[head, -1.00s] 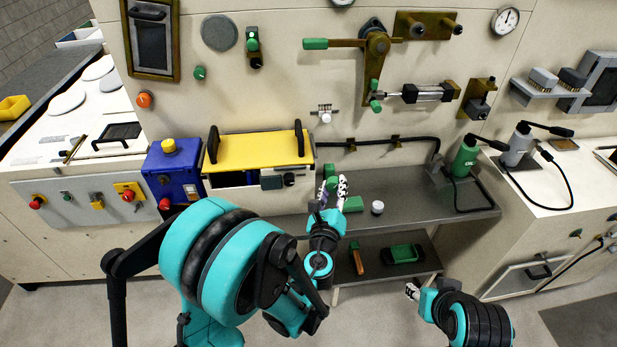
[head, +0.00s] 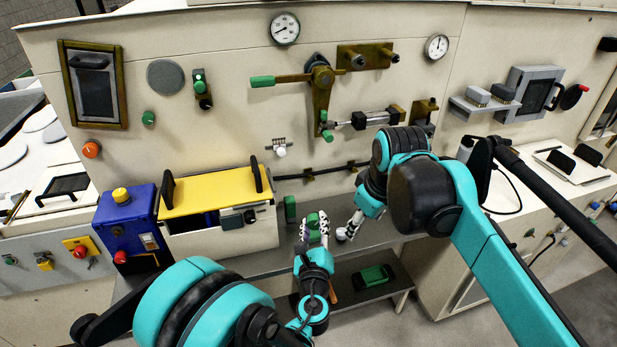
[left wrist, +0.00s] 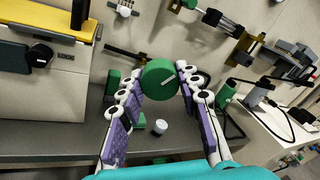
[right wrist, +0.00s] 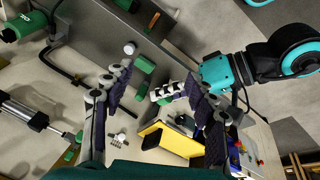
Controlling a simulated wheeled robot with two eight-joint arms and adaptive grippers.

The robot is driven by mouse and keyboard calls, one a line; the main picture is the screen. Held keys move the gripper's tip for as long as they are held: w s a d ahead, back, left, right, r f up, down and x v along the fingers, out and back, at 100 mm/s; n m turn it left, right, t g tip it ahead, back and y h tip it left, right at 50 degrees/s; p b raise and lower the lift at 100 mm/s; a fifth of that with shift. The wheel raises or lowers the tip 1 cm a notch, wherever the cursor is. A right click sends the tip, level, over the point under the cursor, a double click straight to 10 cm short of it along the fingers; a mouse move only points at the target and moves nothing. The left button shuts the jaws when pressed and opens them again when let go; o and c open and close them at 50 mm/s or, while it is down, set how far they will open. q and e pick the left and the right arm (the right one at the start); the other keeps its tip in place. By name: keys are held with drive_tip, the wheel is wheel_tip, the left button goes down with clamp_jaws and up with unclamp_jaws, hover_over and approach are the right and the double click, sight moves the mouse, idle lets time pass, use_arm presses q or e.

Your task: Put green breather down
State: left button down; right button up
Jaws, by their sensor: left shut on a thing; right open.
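The green breather (left wrist: 160,78) is a round green piece with a pale line across its face, held between the purple-padded fingers of my left gripper (left wrist: 152,97) in the left wrist view. In the head view the green breather (head: 314,224) shows at the tips of my left gripper (head: 312,238), over the grey shelf (head: 245,262). I cannot tell whether it touches the shelf. My right gripper (head: 347,232) is just to the right. In the right wrist view my right gripper (right wrist: 157,105) is open with nothing between its pads.
Green blocks (left wrist: 112,82) (left wrist: 138,117) and a small white jar (left wrist: 160,126) stand on the shelf close by. A yellow-lidded hopper (head: 215,192) and a blue box (head: 125,225) are at the left. A green tool (head: 374,275) lies on the lower shelf.

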drive_tip(key=w+a+r+n+g, duration=0.25)
drive_tip(key=w+a+n, duration=0.2)
drive_tip(key=w, duration=0.25)
drive_tip(key=n+g, duration=0.1)
drive_tip(key=n, duration=0.4)
hover_over(309, 216)
drive_tip(key=shift+h, duration=0.3)
wheel_tip(309, 216, down, 12)
drive_tip(key=shift+r, duration=0.2)
drive_tip(key=c, duration=1.2)
use_arm(q)
drive_tip(key=c, duration=1)
unclamp_jaws()
